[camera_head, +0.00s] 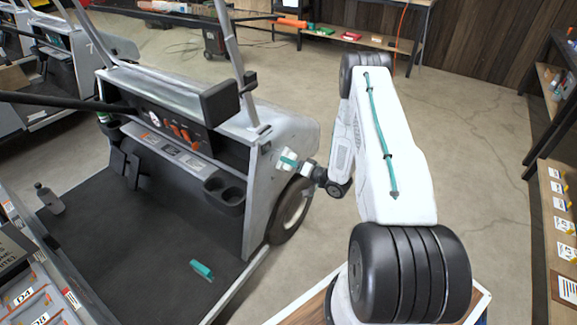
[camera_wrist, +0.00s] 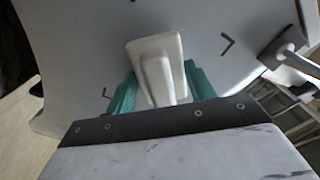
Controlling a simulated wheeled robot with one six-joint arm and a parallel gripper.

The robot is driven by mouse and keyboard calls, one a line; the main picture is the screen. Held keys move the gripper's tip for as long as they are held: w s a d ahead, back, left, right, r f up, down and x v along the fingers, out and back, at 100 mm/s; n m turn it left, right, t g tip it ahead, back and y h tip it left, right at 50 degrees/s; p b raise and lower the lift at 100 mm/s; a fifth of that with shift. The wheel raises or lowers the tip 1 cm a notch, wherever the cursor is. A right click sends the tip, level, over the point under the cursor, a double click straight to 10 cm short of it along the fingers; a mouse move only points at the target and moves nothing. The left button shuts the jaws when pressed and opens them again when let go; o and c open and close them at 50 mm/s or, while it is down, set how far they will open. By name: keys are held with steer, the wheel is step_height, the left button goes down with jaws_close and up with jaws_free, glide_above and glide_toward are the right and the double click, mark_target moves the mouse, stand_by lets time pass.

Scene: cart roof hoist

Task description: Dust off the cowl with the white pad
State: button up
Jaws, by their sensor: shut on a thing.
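The cowl (camera_head: 283,128) is the light grey front body of the cart, above the front wheel. It also fills most of the wrist view (camera_wrist: 78,45), with dark corner marks on it. My gripper (camera_wrist: 160,88) has green fingers and is shut on the white pad (camera_wrist: 155,52). The pad is a pale block with a rounded-square end, and it points toward the cowl. In the head view my gripper (camera_head: 288,160) is at the cowl's right side, above the wheel. I cannot tell whether the pad touches the cowl.
A teal object (camera_head: 202,269) lies on the cart's dark floor (camera_head: 150,245), and a grey bottle (camera_head: 48,199) stands at its left. Shelves (camera_head: 560,215) line the right side. Concrete floor (camera_head: 480,130) is clear behind my arm.

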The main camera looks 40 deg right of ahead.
mark_target(274, 166)
steer(key=shift+w+d, duration=0.25)
steer(key=shift+d, duration=0.4)
steer(key=shift+w+d, duration=0.2)
steer(key=shift+d, duration=0.45)
steer(key=shift+s+a, duration=0.2)
steer(key=shift+a, duration=0.6)
steer(key=shift+s+a, duration=0.25)
steer(key=shift+a, duration=0.5)
steer(key=shift+s+a, duration=0.2)
steer(key=shift+a, duration=0.6)
steer(key=shift+s+a, duration=0.35)
steer(key=shift+a, duration=0.45)
steer(key=shift+s+a, duration=0.3)
steer(key=shift+a, duration=0.45)
steer(key=shift+s, duration=0.1)
steer(key=shift+v, duration=2.95)
steer(key=shift+d, duration=0.15)
steer(key=shift+v, duration=1.45)
